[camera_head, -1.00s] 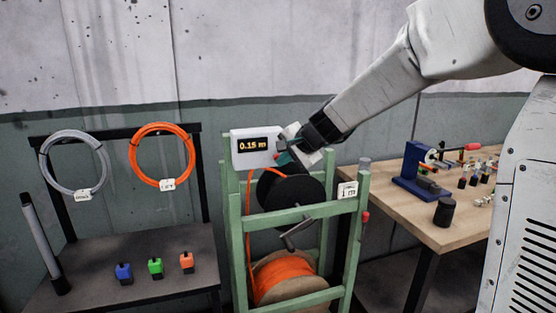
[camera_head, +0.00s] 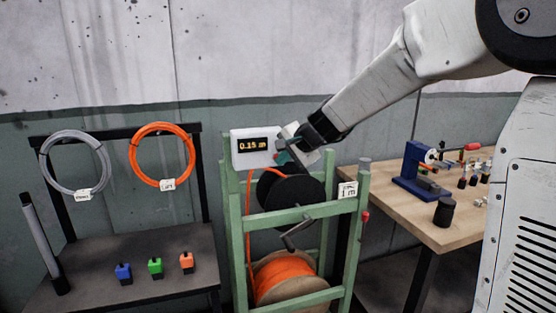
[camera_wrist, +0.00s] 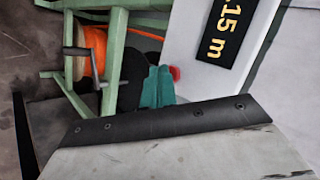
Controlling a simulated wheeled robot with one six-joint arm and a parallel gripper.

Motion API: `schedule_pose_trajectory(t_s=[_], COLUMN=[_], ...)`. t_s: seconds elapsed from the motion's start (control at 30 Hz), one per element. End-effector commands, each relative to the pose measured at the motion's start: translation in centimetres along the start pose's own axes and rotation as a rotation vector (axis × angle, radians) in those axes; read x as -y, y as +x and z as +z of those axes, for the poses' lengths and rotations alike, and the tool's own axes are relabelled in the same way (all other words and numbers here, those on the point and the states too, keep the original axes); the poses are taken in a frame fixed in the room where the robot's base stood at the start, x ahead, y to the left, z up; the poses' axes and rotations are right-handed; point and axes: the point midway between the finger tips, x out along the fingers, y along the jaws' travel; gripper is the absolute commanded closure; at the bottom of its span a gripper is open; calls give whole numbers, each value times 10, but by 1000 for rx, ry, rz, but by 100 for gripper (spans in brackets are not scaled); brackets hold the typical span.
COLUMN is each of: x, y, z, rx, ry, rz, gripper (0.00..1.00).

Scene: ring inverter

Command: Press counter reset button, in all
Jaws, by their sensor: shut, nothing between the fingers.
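The counter box (camera_head: 256,147) is white and stands on top of the green frame. Its dark display (camera_head: 254,145) reads 0.15 m, and part of that reading shows in the wrist view (camera_wrist: 226,30). A small red button (camera_wrist: 175,73) shows at the edge of the box in the wrist view. My gripper (camera_head: 284,157) is at the right side of the box, with teal fingertips shut and empty. In the wrist view the fingertips (camera_wrist: 158,88) are right beside the red button. I cannot tell whether they touch it.
The green frame (camera_head: 236,240) holds a black reel (camera_head: 290,188) with a crank and an orange cable spool (camera_head: 285,277) below. A wooden bench (camera_head: 400,200) with a blue tool stands at right. A dark table (camera_head: 190,255) with coloured blocks stands at left.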

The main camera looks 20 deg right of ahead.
Motion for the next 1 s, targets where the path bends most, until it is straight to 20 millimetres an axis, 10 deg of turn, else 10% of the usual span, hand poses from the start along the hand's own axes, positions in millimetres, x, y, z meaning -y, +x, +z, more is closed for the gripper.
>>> schedule_pose_trajectory(t_s=[1.0], x=[-8], y=[-11], z=[8], rx=[0], ry=[0], rz=[0], gripper=[100])
